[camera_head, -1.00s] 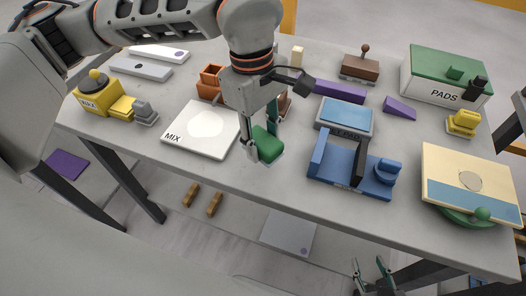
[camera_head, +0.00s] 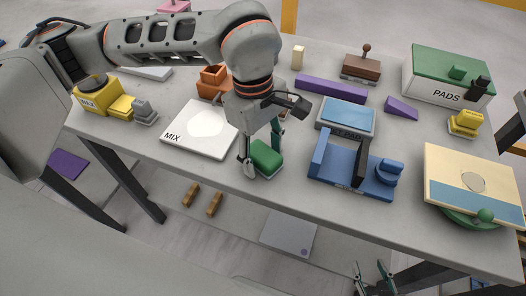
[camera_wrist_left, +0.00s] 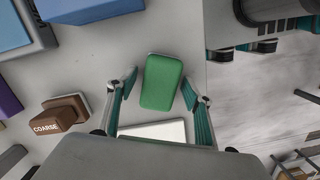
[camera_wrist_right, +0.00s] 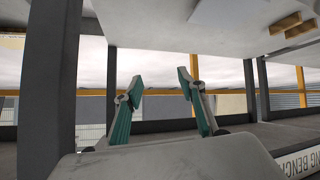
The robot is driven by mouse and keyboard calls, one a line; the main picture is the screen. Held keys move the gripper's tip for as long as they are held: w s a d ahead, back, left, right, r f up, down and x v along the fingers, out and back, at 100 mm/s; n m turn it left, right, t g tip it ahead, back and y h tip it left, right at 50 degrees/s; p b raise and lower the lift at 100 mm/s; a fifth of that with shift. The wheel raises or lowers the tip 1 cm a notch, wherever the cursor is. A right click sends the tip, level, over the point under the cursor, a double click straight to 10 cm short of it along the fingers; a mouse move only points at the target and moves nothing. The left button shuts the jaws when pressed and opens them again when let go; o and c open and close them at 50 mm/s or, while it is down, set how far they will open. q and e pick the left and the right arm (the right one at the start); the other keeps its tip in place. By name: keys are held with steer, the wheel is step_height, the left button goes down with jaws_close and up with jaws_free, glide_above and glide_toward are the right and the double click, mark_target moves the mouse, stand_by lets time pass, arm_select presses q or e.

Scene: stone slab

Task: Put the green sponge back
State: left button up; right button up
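The green sponge (camera_head: 266,155) is near the front edge of the grey slab, between the MIX board and the blue stand. A thin pale layer shows under it. My left gripper (camera_head: 262,150) reaches down around it, with one finger on either side. In the left wrist view, the sponge (camera_wrist_left: 161,82) lies between the spread fingers of the left gripper (camera_wrist_left: 159,80). A gap shows on its left side; the right finger is very close to it, and contact cannot be told. My right gripper (camera_wrist_right: 160,80) is open and empty, low beyond the slab's front edge.
The white MIX board (camera_head: 200,145) is left of the sponge; the blue stand (camera_head: 345,180) and blue pad (camera_head: 345,115) are right. A brown COARSE block (camera_wrist_left: 62,113) shows in the left wrist view. The PADS box (camera_head: 440,85) is at the back right.

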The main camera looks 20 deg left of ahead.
mark_target(259, 149)
arm_select(q)
steer(key=shift+r, duration=0.45)
step_height(259, 149, up, 11)
steer(key=a+p, duration=0.1)
steer(key=shift+w+a+r, duration=0.15)
steer(key=shift+w+r, duration=0.05)
steer(key=shift+w, duration=0.1)
